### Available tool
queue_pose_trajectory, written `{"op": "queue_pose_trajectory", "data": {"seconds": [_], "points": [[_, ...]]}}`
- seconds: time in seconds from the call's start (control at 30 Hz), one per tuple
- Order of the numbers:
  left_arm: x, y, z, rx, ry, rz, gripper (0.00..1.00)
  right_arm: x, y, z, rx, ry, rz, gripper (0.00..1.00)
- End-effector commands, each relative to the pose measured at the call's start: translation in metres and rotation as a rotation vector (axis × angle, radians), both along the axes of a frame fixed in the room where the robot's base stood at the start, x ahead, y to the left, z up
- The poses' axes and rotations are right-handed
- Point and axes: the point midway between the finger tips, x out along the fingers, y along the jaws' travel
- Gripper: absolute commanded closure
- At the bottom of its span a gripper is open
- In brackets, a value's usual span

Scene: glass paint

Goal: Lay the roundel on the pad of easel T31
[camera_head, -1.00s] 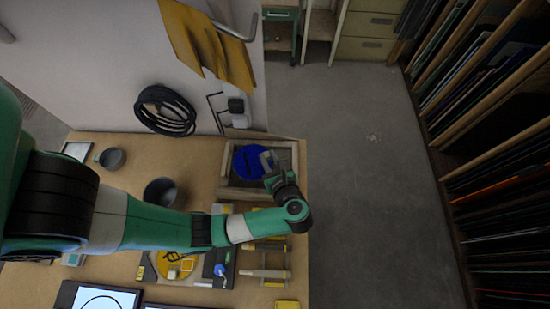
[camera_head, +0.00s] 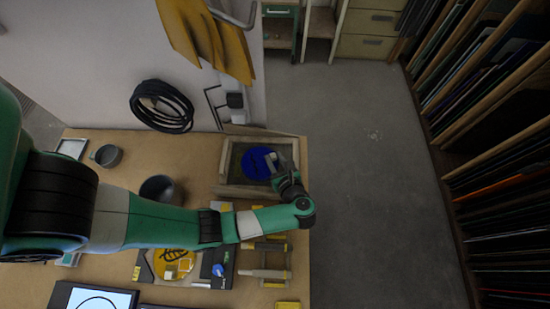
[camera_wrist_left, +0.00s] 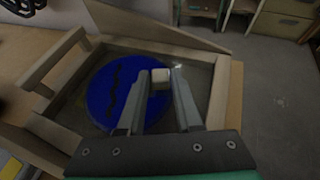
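The blue roundel (camera_head: 257,164) is over the shallow wooden tray (camera_head: 258,192) at the table's back right corner. It also shows in the left wrist view (camera_wrist_left: 105,92), with dark wavy marks and a pale block (camera_wrist_left: 160,78) on it. My left gripper (camera_head: 276,164) is above the roundel's right part. Its fingers (camera_wrist_left: 160,74) stand close on both sides of the pale block and appear shut on it. Whether the roundel is clear of the tray floor is hard to tell. No label T31 is legible. My right gripper is out of view.
An amber roundel (camera_head: 172,262) lies on a dark board at the front. Wooden rails (camera_head: 264,274) lie right of it. A dark bowl (camera_head: 158,188), a cup (camera_head: 108,155) and a screen (camera_head: 95,299) are on the table. My left arm hides part of the middle.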

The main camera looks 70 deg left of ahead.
Motion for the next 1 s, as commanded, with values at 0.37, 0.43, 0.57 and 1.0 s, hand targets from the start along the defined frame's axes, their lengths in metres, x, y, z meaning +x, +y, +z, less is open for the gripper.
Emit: {"op": "queue_pose_trajectory", "data": {"seconds": [0.37,0.43,0.57,1.0], "points": [[0.000,0.000,0.001,0.000,0.000,0.000,0.43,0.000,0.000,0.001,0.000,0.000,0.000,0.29],[0.000,0.000,0.004,0.000,0.000,0.000,0.43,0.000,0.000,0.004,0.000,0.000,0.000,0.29],[0.001,-0.013,0.010,0.000,-0.001,-0.004,0.43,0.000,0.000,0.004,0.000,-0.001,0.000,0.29],[-0.002,-0.100,0.059,0.001,0.004,-0.004,0.43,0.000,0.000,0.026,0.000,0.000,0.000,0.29]]}}
